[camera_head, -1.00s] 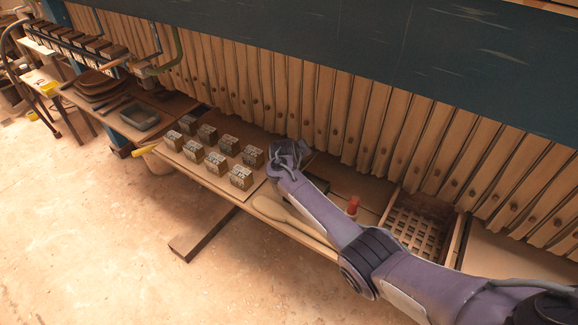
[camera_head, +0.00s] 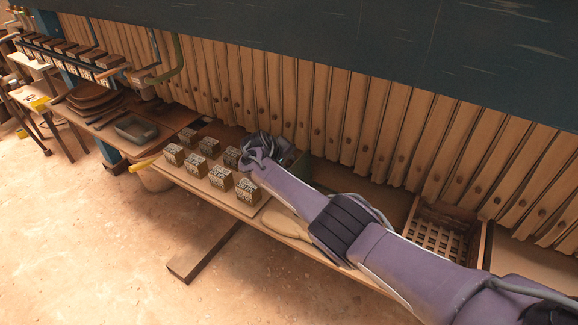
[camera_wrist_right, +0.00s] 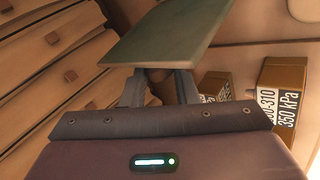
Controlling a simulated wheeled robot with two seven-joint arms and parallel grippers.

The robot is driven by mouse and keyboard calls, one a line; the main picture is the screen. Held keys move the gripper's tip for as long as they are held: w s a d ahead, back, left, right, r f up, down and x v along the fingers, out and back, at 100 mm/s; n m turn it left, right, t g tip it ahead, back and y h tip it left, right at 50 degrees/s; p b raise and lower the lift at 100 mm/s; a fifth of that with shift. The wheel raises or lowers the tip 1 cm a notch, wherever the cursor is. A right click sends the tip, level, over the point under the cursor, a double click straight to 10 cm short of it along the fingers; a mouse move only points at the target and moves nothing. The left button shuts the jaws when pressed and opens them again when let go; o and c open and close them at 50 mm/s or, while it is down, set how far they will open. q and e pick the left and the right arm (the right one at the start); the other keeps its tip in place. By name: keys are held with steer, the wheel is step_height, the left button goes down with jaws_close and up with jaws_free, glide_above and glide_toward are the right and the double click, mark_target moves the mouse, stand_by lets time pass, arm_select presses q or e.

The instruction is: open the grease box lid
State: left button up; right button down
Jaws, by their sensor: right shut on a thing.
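My right gripper (camera_head: 258,150) is over the bench, at the right end of the labelled blocks. In the right wrist view its two fingers (camera_wrist_right: 160,80) are closed on the edge of a flat green lid (camera_wrist_right: 170,32). In the head view a greenish surface of the grease box or its lid (camera_head: 298,168) shows tilted up just behind my gripper and forearm. My arm hides most of the box, so its inside and hinge cannot be seen. My left gripper is not in view.
Several labelled blocks (camera_head: 220,178) stand left of my gripper, one close to it. A wooden paddle (camera_head: 285,222) lies in front of my forearm. A slatted wooden crate (camera_head: 440,232) stands to the right. The ribbed plate wall (camera_head: 345,115) rises close behind the bench.

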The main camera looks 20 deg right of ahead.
steer(key=shift+w+a+f+b, duration=0.1)
steer(key=shift+a+f+b, duration=0.3)
steer(key=shift+f, duration=0.3)
steer(key=c, duration=1.4)
jaws_free()
steer(key=shift+o, duration=1.3)
steer(key=shift+w+a, duration=0.1)
steer(key=p+v, duration=0.2)
steer(key=v, duration=0.5)
steer(key=shift+a+r+p, duration=0.15)
steer(key=shift+r+p, duration=0.15)
steer(key=shift+r, duration=0.1)
